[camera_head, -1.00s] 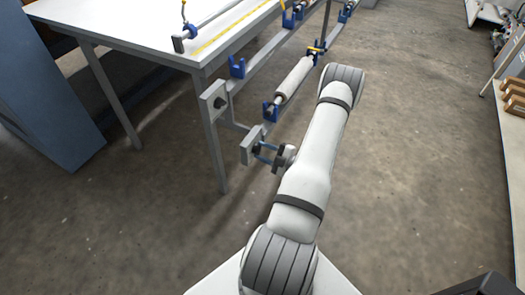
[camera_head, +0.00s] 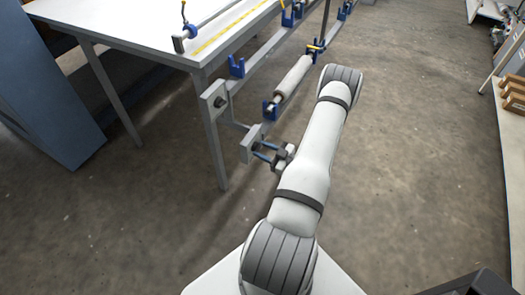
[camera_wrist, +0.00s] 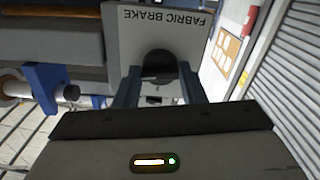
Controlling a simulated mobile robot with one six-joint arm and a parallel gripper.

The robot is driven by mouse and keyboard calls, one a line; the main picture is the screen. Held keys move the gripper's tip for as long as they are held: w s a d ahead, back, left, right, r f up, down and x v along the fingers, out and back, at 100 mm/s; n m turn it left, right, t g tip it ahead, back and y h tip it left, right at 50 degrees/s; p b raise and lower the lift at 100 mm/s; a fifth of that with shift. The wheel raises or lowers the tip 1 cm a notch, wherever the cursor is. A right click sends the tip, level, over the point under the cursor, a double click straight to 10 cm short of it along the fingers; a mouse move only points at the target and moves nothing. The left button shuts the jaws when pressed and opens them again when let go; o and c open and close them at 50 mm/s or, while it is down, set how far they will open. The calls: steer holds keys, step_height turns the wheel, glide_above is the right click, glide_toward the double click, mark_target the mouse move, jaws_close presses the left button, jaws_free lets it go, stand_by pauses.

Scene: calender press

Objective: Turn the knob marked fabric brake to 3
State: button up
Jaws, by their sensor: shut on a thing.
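The fabric brake plate (camera_wrist: 195,45) is light grey, and its label reads upside down in the wrist view. In the head view the plate (camera_head: 246,150) sits on the low bar at the table's near end. The black round knob (camera_wrist: 158,62) is on this plate, with a small pale mark low on its face. My gripper (camera_wrist: 160,80) has its blue fingers on either side of the knob and is shut on it. In the head view my gripper (camera_head: 264,152) reaches the plate from the right. Scale numbers around the knob are not readable.
A second grey plate with a dark knob (camera_head: 220,102) is higher on the table leg. A pale roller (camera_head: 293,77) lies in blue brackets just behind. The white table (camera_head: 130,22) stands at upper left. The floor (camera_head: 420,150) to the right is clear.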

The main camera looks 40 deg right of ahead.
steer(key=shift+s+a+f, duration=0.1)
steer(key=shift+a+f, duration=0.1)
stand_by(0.3)
steer(key=o, duration=1)
steer(key=shift+d+r, duration=0.1)
steer(key=shift+r, duration=0.05)
steer(key=shift+d, duration=0.1)
steer(key=v, duration=0.7)
steer(key=shift+s+b, duration=0.35)
steer(key=shift+b, duration=0.05)
